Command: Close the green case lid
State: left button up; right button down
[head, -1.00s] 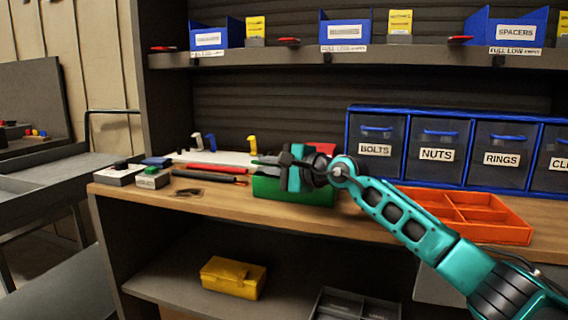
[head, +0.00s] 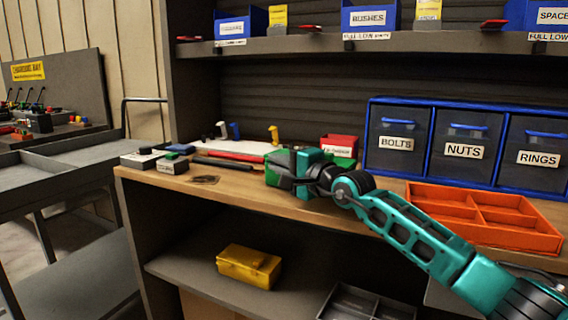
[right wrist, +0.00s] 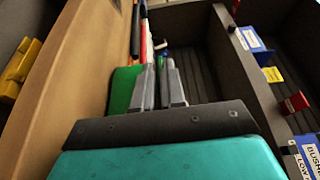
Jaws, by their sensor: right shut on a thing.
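The green case (head: 345,162) is on the wooden bench top, largely hidden behind my right gripper and wrist in the head view. Its green surface also shows in the right wrist view (right wrist: 122,92), left of and touching or very near the fingers. My right gripper (head: 272,176) is at the case, low over the bench. How far the lid stands open cannot be told. My left gripper is not in view.
A red bin (head: 340,143) stands behind the case. An orange divided tray (head: 485,215) lies to the right, before blue-framed drawers (head: 460,148). Black and red rods (head: 222,162) and small boxes lie left. A yellow case (head: 248,266) sits on the lower shelf.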

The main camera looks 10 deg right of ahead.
dwell(0.3)
jog(key=c, duration=1.3)
grip_release()
pick_arm(q)
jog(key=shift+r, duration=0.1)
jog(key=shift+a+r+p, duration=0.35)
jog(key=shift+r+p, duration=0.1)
jog(key=shift+p, duration=0.6)
pick_arm(e)
jog(key=v, duration=1.3)
